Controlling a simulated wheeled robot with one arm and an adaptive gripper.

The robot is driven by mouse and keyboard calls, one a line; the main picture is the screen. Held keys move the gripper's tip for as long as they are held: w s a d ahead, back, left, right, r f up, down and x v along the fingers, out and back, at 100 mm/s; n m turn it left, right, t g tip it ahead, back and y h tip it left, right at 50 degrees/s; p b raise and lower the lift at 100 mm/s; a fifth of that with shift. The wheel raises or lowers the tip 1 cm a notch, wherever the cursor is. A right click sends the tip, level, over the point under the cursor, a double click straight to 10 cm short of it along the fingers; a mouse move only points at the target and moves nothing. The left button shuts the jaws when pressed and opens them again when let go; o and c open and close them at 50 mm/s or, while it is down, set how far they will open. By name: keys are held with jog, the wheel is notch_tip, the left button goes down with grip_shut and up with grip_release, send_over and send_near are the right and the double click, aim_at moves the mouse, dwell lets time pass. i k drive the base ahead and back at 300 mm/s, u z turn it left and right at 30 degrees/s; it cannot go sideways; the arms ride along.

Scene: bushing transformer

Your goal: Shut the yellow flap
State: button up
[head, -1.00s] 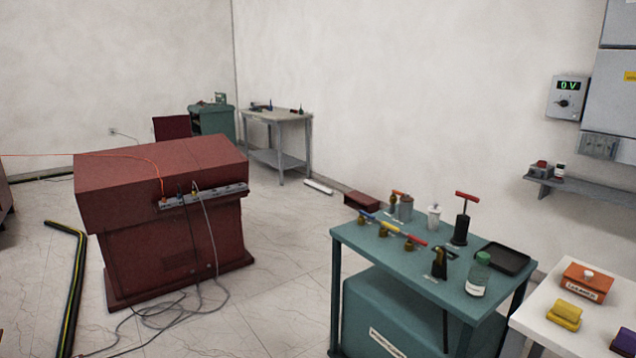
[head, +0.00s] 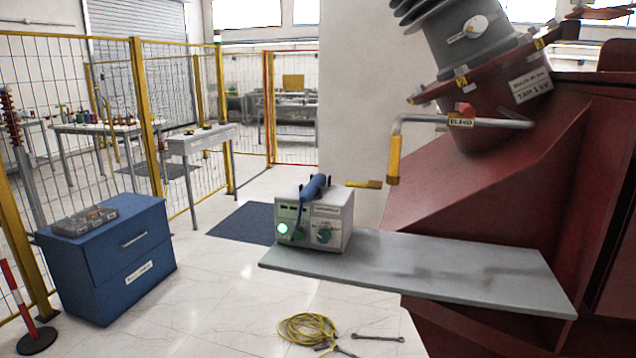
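A bent grey pipe (head: 410,119) with a label that seems to read "BLEED" comes out beside the red transformer body. A yellow upright piece (head: 393,160) sits at its lower end. A small flat yellow piece (head: 362,184) sticks out to the left, close by the lower end of the upright piece. It may be the flap, lying about level; I cannot tell how it is joined. My gripper is not in view.
A grey shelf (head: 480,275) below the pipe carries a white instrument box (head: 325,228) with a blue tool on top. A yellow cable coil (head: 305,328) and a wrench (head: 378,338) lie on the floor. A blue cabinet (head: 110,258) stands left. Floor between is clear.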

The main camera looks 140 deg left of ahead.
aim_at(372, 184)
jog(key=u, duration=1.85)
jog(key=k, duration=0.15)
jog(key=u, duration=2.15)
